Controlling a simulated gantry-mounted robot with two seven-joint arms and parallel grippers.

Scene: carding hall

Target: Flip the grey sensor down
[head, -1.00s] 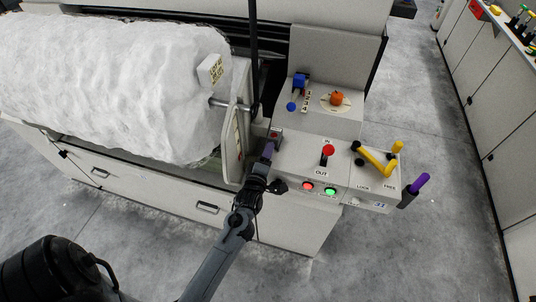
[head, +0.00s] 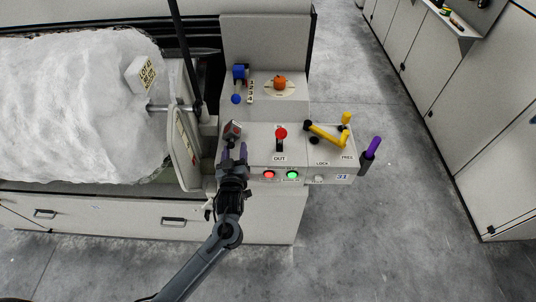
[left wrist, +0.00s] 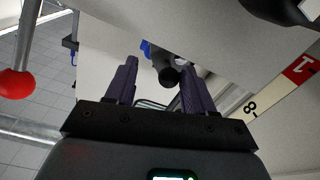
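The grey sensor (head: 233,129) is a small grey block with a reddish face, at the left edge of the console top in the head view. It looks raised and tilted there. My left gripper (head: 235,152) is just in front of it, its two purple-grey fingers apart with nothing between them. In the left wrist view the gripper (left wrist: 158,66) is also open. A dark round knob shows beyond the fingers; I cannot tell what it belongs to. A dark shape at that view's top right may be the sensor, but I cannot be sure. My right gripper is not in view.
The console carries a red-knobbed lever (head: 281,134), a yellow crank (head: 329,136), a blue lever (head: 238,84), an orange knob (head: 279,82) and red and green buttons. A purple handle (head: 373,147) sticks out at right. The white fibre roll (head: 80,105) lies left.

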